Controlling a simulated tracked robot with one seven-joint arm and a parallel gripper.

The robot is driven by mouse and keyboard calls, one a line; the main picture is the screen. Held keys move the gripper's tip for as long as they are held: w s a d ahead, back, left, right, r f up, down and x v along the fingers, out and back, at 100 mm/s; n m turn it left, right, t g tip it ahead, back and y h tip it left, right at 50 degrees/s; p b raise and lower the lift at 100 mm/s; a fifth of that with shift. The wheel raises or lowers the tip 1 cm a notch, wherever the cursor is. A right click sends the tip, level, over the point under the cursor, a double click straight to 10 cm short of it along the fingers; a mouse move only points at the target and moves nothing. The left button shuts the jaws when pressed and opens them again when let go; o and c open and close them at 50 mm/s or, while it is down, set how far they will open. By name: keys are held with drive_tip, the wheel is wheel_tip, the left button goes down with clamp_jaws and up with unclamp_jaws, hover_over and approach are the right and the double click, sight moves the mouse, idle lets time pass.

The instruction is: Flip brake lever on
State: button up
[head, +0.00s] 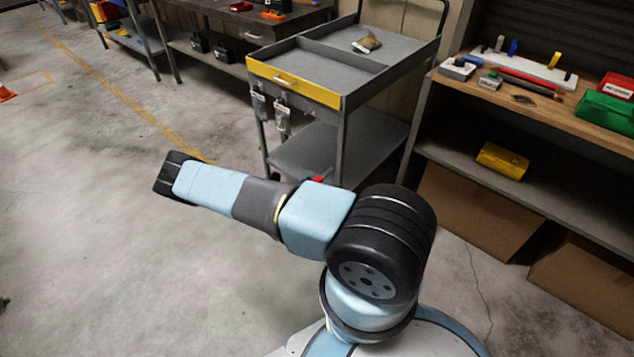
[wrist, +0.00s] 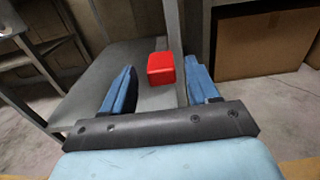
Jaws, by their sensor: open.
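The brake lever appears to be the red block-shaped piece (wrist: 161,66) low on the grey cart (wrist: 85,82), beside a cart leg. In the head view a small part of the red lever (head: 319,179) shows just above my arm, and the rest is hidden. My gripper (wrist: 159,80) is open, with one blue finger to the left of the red piece and one to its right. The red piece shows between the fingers, ahead of them. I cannot tell whether they touch it. The gripper cannot be made out in the head view.
The cart has a yellow front edge (head: 292,83) and a lower shelf. A workbench (head: 540,107) with tools stands to its right, with cardboard boxes (head: 474,212) below. Another bench (head: 240,38) stands behind.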

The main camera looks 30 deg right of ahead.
sight(316, 180)
drive_tip(key=shift+x, duration=1.65)
clamp_jaws()
